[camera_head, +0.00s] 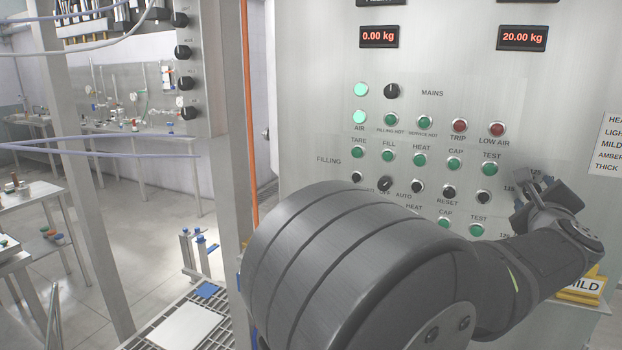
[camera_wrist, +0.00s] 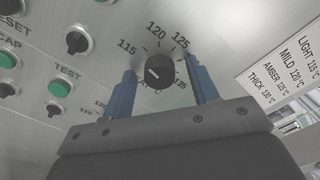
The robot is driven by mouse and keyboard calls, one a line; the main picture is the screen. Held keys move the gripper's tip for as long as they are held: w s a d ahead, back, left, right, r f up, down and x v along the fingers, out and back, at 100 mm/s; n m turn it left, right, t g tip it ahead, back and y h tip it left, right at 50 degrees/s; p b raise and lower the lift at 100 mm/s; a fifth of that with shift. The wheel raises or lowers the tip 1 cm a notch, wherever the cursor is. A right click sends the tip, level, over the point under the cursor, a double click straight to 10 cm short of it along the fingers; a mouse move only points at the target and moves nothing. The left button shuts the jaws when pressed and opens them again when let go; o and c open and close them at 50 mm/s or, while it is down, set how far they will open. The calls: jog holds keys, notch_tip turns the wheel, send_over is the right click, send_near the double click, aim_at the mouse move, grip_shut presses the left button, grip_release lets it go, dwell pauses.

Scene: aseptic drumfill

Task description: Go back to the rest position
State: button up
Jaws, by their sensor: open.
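My gripper (camera_head: 537,190) is up at the lower right of the control panel (camera_head: 310,80), and my dark arm reaches across the panel's front. In the wrist view my gripper (camera_wrist: 160,78) is open, with one blue finger to each side of a black rotary knob (camera_wrist: 160,73). Gaps show between the fingers and the knob, and nothing is held. The knob has a temperature scale around it, with 115, 120 and 125 readable. Its white mark points to the upper left. In the head view the knob is hidden behind my gripper.
Green buttons and black switches (camera_head: 416,186) fill the panel left of my gripper. Red displays (camera_head: 379,36) read 0.00 kg and 20.00 kg. A grated conveyor (camera_head: 222,300) lies lower left.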

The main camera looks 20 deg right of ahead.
jog(key=s+a+m, duration=0.4)
jog(key=s+a, duration=0.4)
jog(key=shift+m, duration=0.4)
jog(key=shift+w, duration=0.1)
dwell(2.3)
